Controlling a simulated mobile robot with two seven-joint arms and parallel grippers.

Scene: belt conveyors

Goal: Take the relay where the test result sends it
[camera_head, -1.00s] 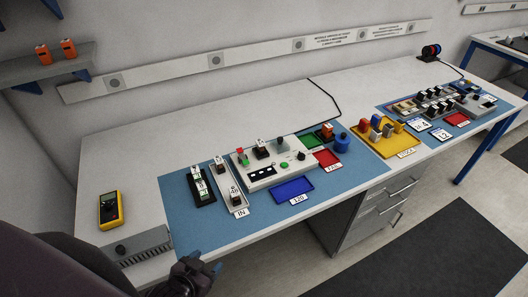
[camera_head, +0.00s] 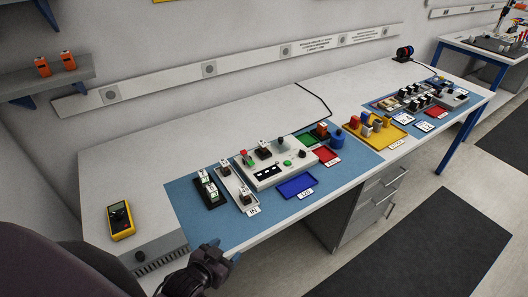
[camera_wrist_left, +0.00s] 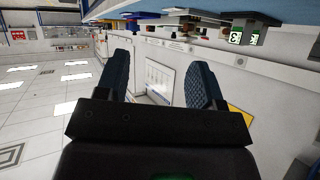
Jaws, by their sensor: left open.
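A grey tester box (camera_head: 268,178) with a green button stands on the blue mat, and a dark relay with a white top (camera_head: 263,151) sits on it. The pale IN tray (camera_head: 233,182) holds one relay (camera_head: 222,165) at its far end and another (camera_head: 245,196) at its near end. A green tray (camera_head: 306,140), a red FAIL tray (camera_head: 327,155) and a blue tray (camera_head: 295,187) lie around the tester. My left gripper (camera_head: 228,254) is at the bench's front edge, apart from these things. In the left wrist view its fingers (camera_wrist_left: 158,82) are spread and empty. My right gripper is not seen.
A black holder (camera_head: 208,188) with two green-lit units stands left of the IN tray. A yellow meter (camera_head: 121,220) lies at the left. A blue cylinder (camera_head: 338,137) and a yellow tray (camera_head: 399,136) with coloured blocks stand to the right. The bench's back strip is clear.

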